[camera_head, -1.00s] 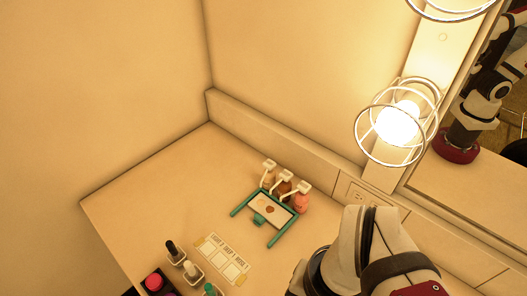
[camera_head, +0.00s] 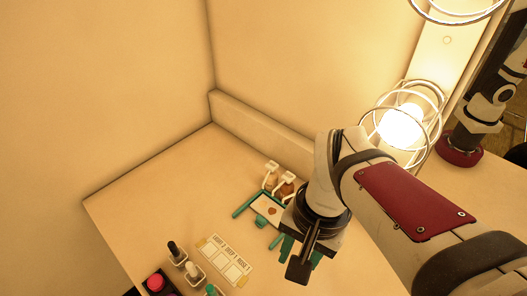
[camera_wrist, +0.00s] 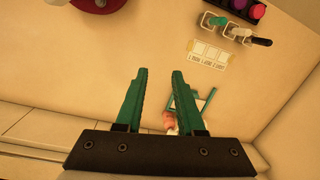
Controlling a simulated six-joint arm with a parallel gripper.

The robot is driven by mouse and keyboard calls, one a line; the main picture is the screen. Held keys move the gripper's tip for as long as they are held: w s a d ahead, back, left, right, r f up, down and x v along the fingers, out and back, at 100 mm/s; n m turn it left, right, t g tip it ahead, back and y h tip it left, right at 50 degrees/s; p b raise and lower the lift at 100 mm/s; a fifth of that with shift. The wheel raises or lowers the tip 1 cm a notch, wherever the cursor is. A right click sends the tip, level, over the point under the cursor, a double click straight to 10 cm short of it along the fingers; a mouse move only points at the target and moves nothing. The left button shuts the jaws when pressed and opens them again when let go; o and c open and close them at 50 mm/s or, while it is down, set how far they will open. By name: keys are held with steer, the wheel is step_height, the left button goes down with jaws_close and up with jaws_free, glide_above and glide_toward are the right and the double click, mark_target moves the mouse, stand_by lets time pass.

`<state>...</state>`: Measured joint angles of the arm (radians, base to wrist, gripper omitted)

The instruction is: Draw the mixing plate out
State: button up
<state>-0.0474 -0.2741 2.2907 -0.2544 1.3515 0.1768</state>
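The mixing plate (camera_head: 264,205) is a pale rectangular plate with a reddish-brown smear, lying in a teal frame (camera_head: 246,204) on the counter. A teal tab (camera_head: 261,220) is at its near edge. In the head view, my arm and gripper cover the frame's right side. My gripper (camera_head: 301,256) is above the counter, just right of and nearer than the plate. In the wrist view, the two teal fingers (camera_wrist: 160,72) are apart with nothing between them. The frame (camera_wrist: 206,101) shows beyond the right finger, which hides part of the plate.
Pump bottles (camera_head: 286,187) stand close behind the frame. A wall ledge and mirror with caged bulbs (camera_head: 402,128) border the counter.

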steer(key=o, duration=0.4)
steer(key=w+a+f+m, duration=0.1)
steer(key=w+a+f, duration=0.1)
steer(key=w, duration=1.2)
steer(key=shift+a+m+h, duration=0.25)
steer(key=shift+m+h, duration=0.05)
steer(key=shift+h, duration=0.1)
steer(key=m, duration=0.1)
glide_above(260, 218)
step_height(260, 218, down, 5)
steer(key=shift+h, duration=0.3)
step_height(260, 218, down, 15)
steer(key=shift+f, duration=0.2)
jaws_close()
